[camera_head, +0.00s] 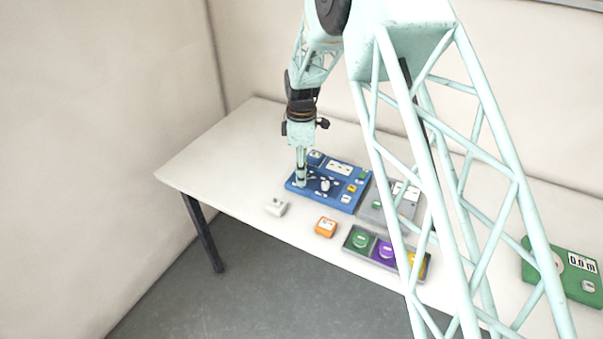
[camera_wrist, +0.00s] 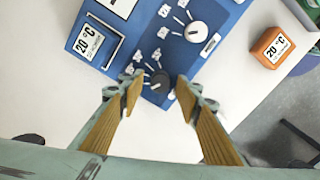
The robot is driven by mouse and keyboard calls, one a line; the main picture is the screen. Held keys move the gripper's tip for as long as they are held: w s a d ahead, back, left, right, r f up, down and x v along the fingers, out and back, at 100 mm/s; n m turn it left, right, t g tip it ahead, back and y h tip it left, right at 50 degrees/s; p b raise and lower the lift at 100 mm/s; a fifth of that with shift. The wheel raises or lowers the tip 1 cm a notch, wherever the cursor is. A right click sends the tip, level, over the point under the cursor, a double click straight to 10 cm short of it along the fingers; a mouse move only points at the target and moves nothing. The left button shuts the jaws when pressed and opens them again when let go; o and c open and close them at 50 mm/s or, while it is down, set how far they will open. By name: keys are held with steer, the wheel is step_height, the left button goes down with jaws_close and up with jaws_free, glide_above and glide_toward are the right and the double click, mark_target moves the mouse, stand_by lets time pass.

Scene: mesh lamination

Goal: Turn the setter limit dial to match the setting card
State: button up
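The blue panel (camera_head: 348,207) carries a white knob (camera_head: 325,185) and a dark knob, both clear in the wrist view. There the dark knob (camera_wrist: 157,78) has a ring of small white labels and tick marks. The white knob (camera_wrist: 195,33) has similar marks. I cannot tell for sure which one is the setter limit dial. My gripper (camera_head: 301,180) points down over the panel's left part. In the wrist view my gripper (camera_wrist: 157,92) is open, its fingertips either side of the dark knob, contact unclear. A "20 °C" label (camera_wrist: 92,40) sits at the panel's corner; the setting card is not clearly identifiable.
An orange block (camera_head: 326,227) reading "20 °C" (camera_wrist: 272,46) and a white block (camera_head: 276,207) stand in front. A grey panel (camera_head: 374,212), a tray with green, purple and yellow pieces (camera_head: 347,243), and a green device (camera_head: 575,285) are rightward. The left table is clear.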

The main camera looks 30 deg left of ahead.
steer(key=shift+c, duration=0.6)
steer(key=c, duration=0.7)
steer(key=shift+c, duration=0.2)
steer(key=shift+m, duration=0.4)
steer(key=m, duration=0.4)
steer(key=shift+m, duration=0.3)
steer(key=m, duration=0.6)
steer(key=shift+w, duration=0.1)
steer(key=m, duration=0.6)
steer(key=shift+b, duration=0.3)
steer(key=m, duration=0.6)
steer(key=shift+d, duration=0.1)
steer(key=shift+m, duration=0.4)
